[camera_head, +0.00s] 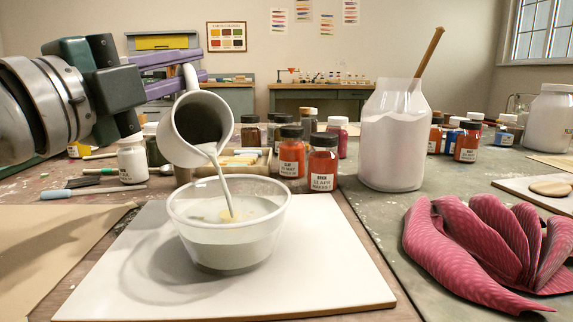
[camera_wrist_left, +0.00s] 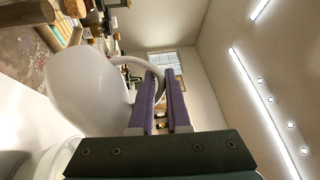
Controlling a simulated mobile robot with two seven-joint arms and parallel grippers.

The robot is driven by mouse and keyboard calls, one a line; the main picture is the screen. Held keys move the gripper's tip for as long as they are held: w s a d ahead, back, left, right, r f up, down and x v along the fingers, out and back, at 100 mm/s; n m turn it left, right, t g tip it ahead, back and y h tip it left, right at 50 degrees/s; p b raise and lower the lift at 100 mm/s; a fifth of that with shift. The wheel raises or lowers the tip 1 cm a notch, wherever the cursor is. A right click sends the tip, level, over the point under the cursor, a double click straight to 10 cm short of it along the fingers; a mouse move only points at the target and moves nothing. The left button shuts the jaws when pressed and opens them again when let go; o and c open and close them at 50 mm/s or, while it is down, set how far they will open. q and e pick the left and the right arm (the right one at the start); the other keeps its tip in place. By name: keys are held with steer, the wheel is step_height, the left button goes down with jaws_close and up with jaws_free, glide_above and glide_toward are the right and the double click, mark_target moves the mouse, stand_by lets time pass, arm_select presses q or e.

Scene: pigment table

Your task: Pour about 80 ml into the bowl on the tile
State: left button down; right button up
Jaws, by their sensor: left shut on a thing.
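My left gripper (camera_head: 168,70) comes in from the left, its purple fingers shut on the handle of a white jug (camera_head: 176,143). The jug is tilted far over, its spout down to the right, above the bowl. A thin pale stream (camera_head: 225,185) runs from the spout into the clear bowl (camera_head: 232,240). The bowl stands on the white tile (camera_head: 340,265) and holds pale liquid. In the left wrist view the purple fingers (camera_wrist_left: 166,105) grip the handle of the jug (camera_wrist_left: 90,85), and the bowl's rim shows at lower left. My right gripper is not in view.
Pigment jars (camera_head: 323,162) stand behind the bowl. A large jar of white powder (camera_head: 393,140) with a wooden stick stands to the right. A small white bottle (camera_head: 131,160) and brushes lie at left. The tile's front part is clear.

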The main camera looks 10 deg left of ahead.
arm_select(q)
steer(key=shift+w+a+f+n+g+y+p, duration=0.3)
steer(key=shift+w+a+n+g, duration=0.1)
steer(key=shift+n, duration=0.5)
steer(key=shift+f, duration=0.1)
steer(key=n+p, duration=0.1)
steer(key=p, duration=0.1)
steer(key=r+g+p, duration=0.1)
steer(key=p, duration=0.2)
steer(key=shift+w+a+r+n, duration=0.25)
steer(key=shift+w+a+n, duration=0.1)
steer(key=shift+n, duration=0.05)
steer(key=w+a+n+g+p, duration=0.1)
steer(key=n+p, duration=0.1)
steer(key=w+a+n+g+p, duration=0.1)
steer(key=w+a+n+p, duration=0.1)
steer(key=p, duration=0.1)
steer(key=w+a+f+n+g+p, duration=0.1)
steer(key=w+a+n+p, duration=0.1)
steer(key=shift+w+a+g+p, duration=0.15)
steer(key=shift+w+g+p, duration=0.05)
steer(key=shift+g+p, duration=0.2)
steer(key=shift+w+r, duration=0.1)
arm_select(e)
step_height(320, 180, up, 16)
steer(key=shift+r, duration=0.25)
